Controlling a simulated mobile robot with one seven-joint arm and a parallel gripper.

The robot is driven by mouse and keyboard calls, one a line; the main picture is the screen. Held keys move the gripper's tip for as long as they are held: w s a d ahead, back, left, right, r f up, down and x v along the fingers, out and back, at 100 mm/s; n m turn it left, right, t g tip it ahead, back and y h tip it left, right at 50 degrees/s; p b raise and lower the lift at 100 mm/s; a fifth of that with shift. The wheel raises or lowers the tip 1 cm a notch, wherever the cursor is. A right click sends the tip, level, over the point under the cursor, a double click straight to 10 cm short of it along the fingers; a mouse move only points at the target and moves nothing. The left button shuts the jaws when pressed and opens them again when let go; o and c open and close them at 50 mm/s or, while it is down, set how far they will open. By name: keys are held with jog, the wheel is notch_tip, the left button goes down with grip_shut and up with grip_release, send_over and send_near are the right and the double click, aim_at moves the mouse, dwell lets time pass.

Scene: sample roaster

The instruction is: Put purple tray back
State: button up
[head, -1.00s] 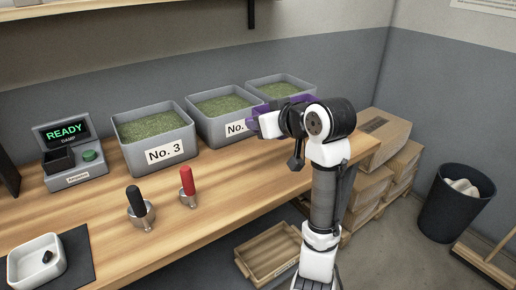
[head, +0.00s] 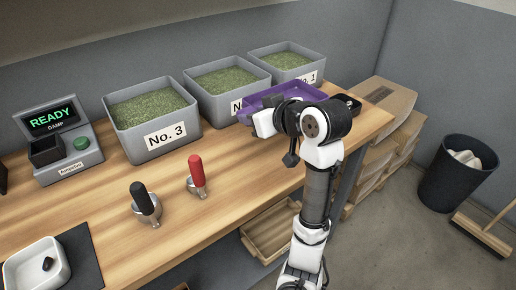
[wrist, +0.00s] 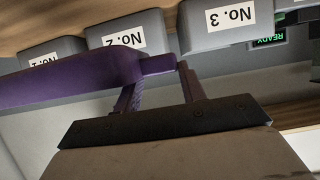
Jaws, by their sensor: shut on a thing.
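The purple tray (head: 310,92) is in front of the bins marked No. 2 and No. 1 in the head view, at the right part of the bench. My arm hides its near side. In the wrist view, which looks upside down, the purple tray (wrist: 70,82) spans the left side, and a short tab on it sits between my fingers. My gripper (wrist: 157,72) is shut on this tab. In the head view, my gripper (head: 262,121) is at the tray's near left side. I cannot tell whether the tray touches the bench.
Bin No. 3 (head: 157,139), bin No. 2 (head: 211,108) and bin No. 1 (head: 309,66) hold green beans. A black-handled tool (head: 145,203) and a red-handled tool (head: 196,176) stand on the bench.

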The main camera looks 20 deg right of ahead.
notch_tip(320, 180, down, 11)
jog(key=shift+r, duration=0.1)
dwell(0.3)
jog(key=o, duration=1.1)
jog(key=v, duration=1.2)
jog(key=shift+b, duration=0.4)
